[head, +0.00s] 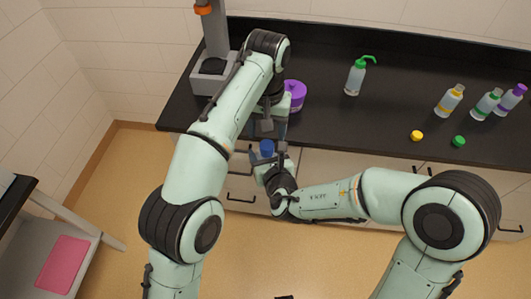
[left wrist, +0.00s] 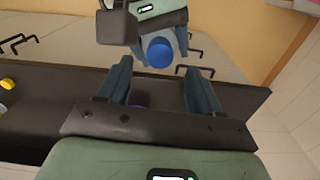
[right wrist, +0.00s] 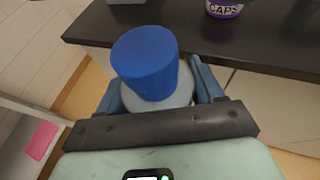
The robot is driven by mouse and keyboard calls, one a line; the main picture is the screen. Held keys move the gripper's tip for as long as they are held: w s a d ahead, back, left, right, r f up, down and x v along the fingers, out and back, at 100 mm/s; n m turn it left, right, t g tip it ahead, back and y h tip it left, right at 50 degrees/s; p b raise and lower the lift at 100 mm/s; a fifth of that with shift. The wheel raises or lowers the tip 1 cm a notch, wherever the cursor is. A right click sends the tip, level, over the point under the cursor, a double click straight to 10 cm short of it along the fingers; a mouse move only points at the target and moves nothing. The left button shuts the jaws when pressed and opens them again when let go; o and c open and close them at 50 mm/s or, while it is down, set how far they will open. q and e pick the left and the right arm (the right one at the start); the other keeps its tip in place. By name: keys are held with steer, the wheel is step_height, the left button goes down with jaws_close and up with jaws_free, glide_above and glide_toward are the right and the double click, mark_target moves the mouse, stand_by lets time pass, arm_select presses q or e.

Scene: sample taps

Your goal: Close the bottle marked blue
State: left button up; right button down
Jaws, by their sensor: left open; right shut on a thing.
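The bottle (right wrist: 160,101) has a pale body. A blue cap (right wrist: 145,62) sits on its top; I cannot tell how tight it is. The cap also shows in the head view (head: 266,148) and the left wrist view (left wrist: 159,52). My right gripper (right wrist: 159,90) is shut on the bottle and holds it in front of the counter's edge, its fingers on either side of the body. My left gripper (left wrist: 157,82) is open and empty. It is close to the cap, which appears beyond and between its fingertips, apart from them. Much of the bottle is hidden in the head view.
A purple container (head: 295,90), marked CAPS in the right wrist view, stands near the black counter's (head: 320,120) front edge. A wash bottle (head: 355,77), several bottles with coloured tops (head: 449,101), a loose yellow cap (head: 416,135) and a green cap (head: 459,141) are farther right.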

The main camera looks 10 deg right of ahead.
mark_target(267, 144)
arm_select(q)
steer(key=shift+c, duration=0.3)
steer(key=r+n, duration=0.2)
steer(key=n, duration=0.1)
steer(key=shift+w+a, duration=0.1)
steer(key=shift+w, duration=0.15)
steer(key=shift+s+r+n, duration=0.25)
steer(key=shift+r+n, duration=0.5)
steer(key=shift+n, duration=0.35)
steer(key=shift+f, duration=0.15)
steer(key=shift+f, duration=3.85)
